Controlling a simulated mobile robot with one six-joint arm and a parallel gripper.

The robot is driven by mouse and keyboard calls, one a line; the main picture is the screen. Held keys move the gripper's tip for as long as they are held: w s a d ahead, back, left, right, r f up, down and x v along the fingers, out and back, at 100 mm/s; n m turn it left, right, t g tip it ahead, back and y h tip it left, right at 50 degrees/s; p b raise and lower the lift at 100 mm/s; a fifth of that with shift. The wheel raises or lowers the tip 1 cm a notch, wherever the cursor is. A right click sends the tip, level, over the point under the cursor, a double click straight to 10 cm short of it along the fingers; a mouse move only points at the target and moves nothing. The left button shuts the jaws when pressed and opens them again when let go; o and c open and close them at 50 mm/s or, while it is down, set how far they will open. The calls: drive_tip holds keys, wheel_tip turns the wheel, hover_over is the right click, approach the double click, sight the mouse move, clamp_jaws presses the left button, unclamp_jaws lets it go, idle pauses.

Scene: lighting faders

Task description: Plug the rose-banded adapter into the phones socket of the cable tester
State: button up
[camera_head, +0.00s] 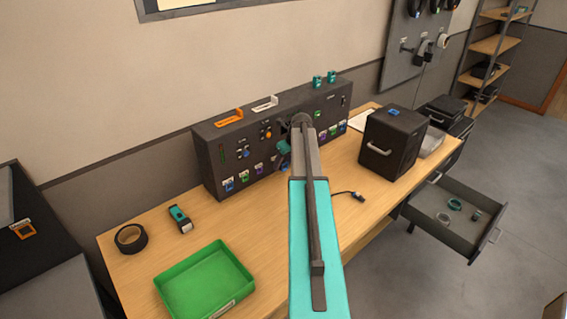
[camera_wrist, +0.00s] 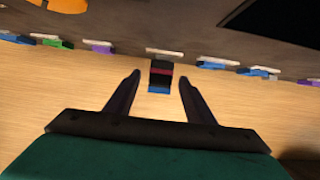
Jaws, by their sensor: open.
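The cable tester (camera_head: 212,165) appears to be the long dark panel box at the back of the desk. In the wrist view, the rose-banded adapter (camera_wrist: 161,72) is a small dark block with a rose band and a blue end. It stands against the panel's lower front, just below a pale label (camera_wrist: 164,53). I cannot tell how deep it sits or read the label. My gripper (camera_wrist: 159,78) is open, with one finger on each side of the adapter and a visible gap to both. In the head view my arm hides the adapter and this part of the panel.
Coloured blocks with pale labels, such as a purple one (camera_wrist: 98,46) and a blue one (camera_wrist: 212,64), line the panel on both sides. A green tray (camera_head: 205,283), black tape roll (camera_head: 131,238) and black box (camera_head: 392,143) are on the desk. A drawer (camera_head: 452,220) stands open.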

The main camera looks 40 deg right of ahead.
drive_tip(key=b+v, duration=0.3)
drive_tip(key=v, duration=1)
drive_tip(key=shift+r, duration=0.15)
idle(0.6)
